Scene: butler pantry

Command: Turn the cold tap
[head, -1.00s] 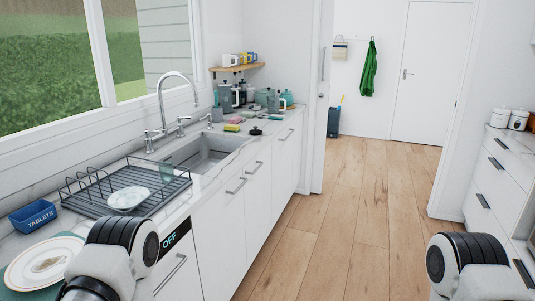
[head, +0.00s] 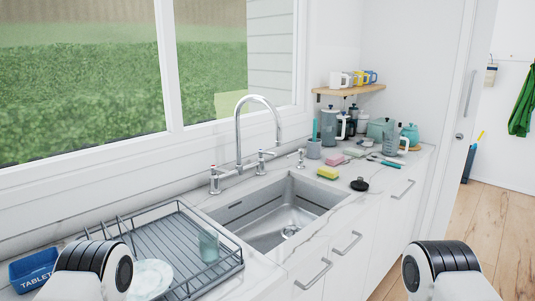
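A chrome tap (head: 238,140) with a tall arched spout stands behind the sink (head: 240,233) in the head view. It has a left handle (head: 215,181) and a right handle (head: 262,162), one at each end of its base. A smaller chrome fitting (head: 300,158) stands to the right of the tap. No water shows coming from the spout. Parts of both my arms show at the bottom edge, but neither gripper is in view.
A dark wire dish rack (head: 185,248) with a plate (head: 150,277) and a glass (head: 208,245) stands left of the sink. A yellow sponge (head: 328,172) and a black round item (head: 359,184) lie to its right. Mugs, jugs and pots crowd the far counter end.

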